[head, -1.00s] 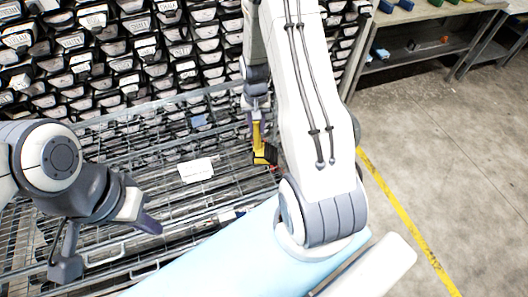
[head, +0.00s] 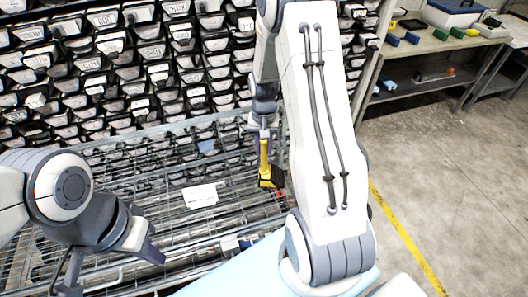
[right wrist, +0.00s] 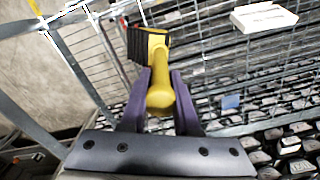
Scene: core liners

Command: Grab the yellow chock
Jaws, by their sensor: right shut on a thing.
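The yellow chock (head: 265,163) has a yellow handle and a black, blocky end. My right gripper (head: 264,132) is shut on the yellow handle, and the black end hangs below in the head view. In the right wrist view, the purple fingers (right wrist: 160,95) sit on either side of the chock's handle (right wrist: 158,80), with its black end (right wrist: 148,45) beyond them. The chock appears held above the wire cage. My left gripper (head: 110,270) is open and empty at the lower left, its fingers well apart.
A rack of labelled core liners (head: 130,60) fills the back. A workbench (head: 440,42) with coloured blocks stands at the right. The floor (head: 440,160) at the right is clear.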

